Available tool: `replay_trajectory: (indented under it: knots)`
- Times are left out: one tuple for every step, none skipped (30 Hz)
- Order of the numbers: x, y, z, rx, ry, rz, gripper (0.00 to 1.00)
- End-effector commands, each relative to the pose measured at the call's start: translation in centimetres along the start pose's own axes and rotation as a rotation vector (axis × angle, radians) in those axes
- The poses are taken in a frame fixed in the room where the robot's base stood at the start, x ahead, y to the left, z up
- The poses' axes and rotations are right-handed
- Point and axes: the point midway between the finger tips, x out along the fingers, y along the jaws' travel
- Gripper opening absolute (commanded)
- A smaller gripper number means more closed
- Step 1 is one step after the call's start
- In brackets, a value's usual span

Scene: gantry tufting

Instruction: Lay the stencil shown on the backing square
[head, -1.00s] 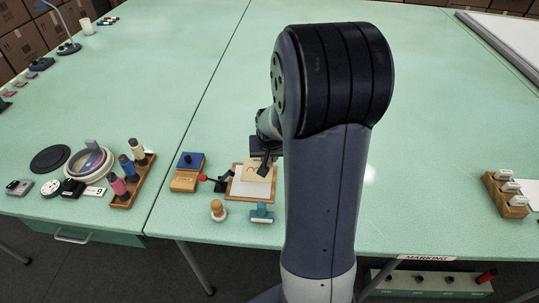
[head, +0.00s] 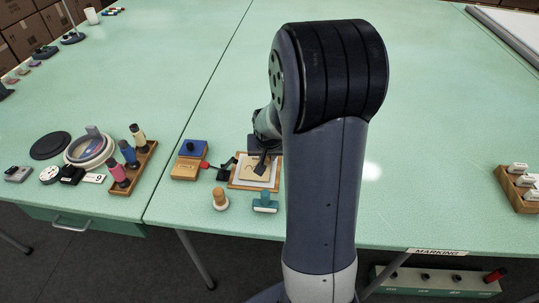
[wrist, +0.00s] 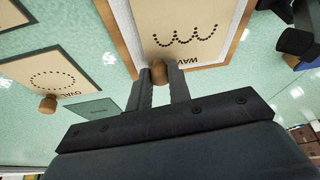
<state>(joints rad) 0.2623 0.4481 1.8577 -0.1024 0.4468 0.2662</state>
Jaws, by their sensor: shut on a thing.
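My gripper (wrist: 159,78) is shut on the round wooden knob (wrist: 159,72) of a tan stencil (wrist: 180,30), marked with a dotted wave and lettering that reads "WAVE". In the head view the stencil (head: 257,174) is over the white backing square (head: 238,178) in its wooden frame, with a white border showing around it. Whether it touches the square cannot be told. My gripper (head: 262,163) is partly hidden by my arm. A second stencil (wrist: 50,75), with a dotted oval, the word "OVAL" and its own knob, shows at left in the wrist view.
A wooden box with a blue top (head: 190,148) stands left of the frame. A wooden-handled stamp (head: 220,199) and a teal stamp (head: 265,203) stand in front. A spool rack (head: 135,172) is farther left. The table behind is clear.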

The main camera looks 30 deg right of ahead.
Motion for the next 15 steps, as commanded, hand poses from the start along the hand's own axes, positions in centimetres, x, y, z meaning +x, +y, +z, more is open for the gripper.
replay_trajectory:
  knots:
    - [-0.02,0.00,-0.02,0.000,0.000,0.000,0.02]
    - [-0.03,0.00,-0.02,0.000,0.000,0.000,0.02]
    - [-0.03,0.00,-0.02,0.000,0.000,0.000,0.02]
    - [-0.03,0.00,-0.02,0.000,0.000,0.000,0.20]
    - [-0.03,0.00,-0.01,0.000,0.000,0.000,0.22]
    - [-0.03,0.00,-0.02,0.000,0.000,0.000,0.25]
    - [-0.03,0.00,-0.01,0.000,0.000,0.000,0.28]
    - [-0.02,0.00,-0.01,0.000,0.000,0.000,0.30]
    - [-0.02,0.00,-0.01,0.000,0.000,0.000,0.33]
    - [-0.02,0.00,-0.01,0.000,0.000,0.000,0.36]
    - [-0.02,0.01,-0.01,0.000,0.000,0.000,0.38]
    - [-0.02,0.01,-0.01,0.000,0.000,0.000,0.42]
    - [-0.02,0.01,-0.01,0.000,0.000,0.000,0.44]
    - [-0.02,0.01,-0.01,0.000,0.000,0.000,0.44]
    - [-0.02,0.01,-0.01,0.000,0.000,0.000,0.44]
